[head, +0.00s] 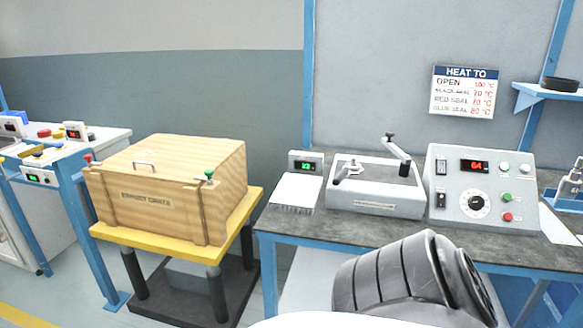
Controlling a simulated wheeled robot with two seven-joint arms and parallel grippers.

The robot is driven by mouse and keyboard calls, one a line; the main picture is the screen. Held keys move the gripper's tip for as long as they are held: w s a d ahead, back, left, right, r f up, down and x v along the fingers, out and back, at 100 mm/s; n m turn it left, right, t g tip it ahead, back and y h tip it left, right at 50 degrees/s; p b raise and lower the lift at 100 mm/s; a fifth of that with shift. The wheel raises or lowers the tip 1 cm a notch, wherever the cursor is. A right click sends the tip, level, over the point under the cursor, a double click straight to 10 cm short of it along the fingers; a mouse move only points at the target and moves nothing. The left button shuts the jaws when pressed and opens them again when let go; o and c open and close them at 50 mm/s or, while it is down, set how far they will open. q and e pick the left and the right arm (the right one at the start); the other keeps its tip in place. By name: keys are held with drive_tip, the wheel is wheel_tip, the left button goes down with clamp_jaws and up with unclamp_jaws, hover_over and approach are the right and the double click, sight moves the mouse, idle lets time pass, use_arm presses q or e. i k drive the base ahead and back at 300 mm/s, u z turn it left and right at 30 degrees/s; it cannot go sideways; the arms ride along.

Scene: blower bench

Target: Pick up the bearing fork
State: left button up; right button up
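I cannot pick out the bearing fork with certainty. A metallic part (572,180) at the right edge of the head view, above a blue holder, is cut off by the frame and too small to identify. A grey box-shaped device (374,205) on the bench has a small metal fitting (348,169) on top and a raised crank lever (398,148) with a dark knob. Neither of my grippers is in view. A dark grey ribbed link of my own arm shows at the bottom, in front of the bench.
A wooden crate (170,185) sits on a yellow-topped stand at left. A "HEAT TO" sign (464,92) hangs behind.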

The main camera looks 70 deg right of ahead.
sight(344, 172)
drive_tip(key=z, duration=0.7)
drive_tip(key=i, duration=1.1)
drive_tip(key=z, duration=1.2)
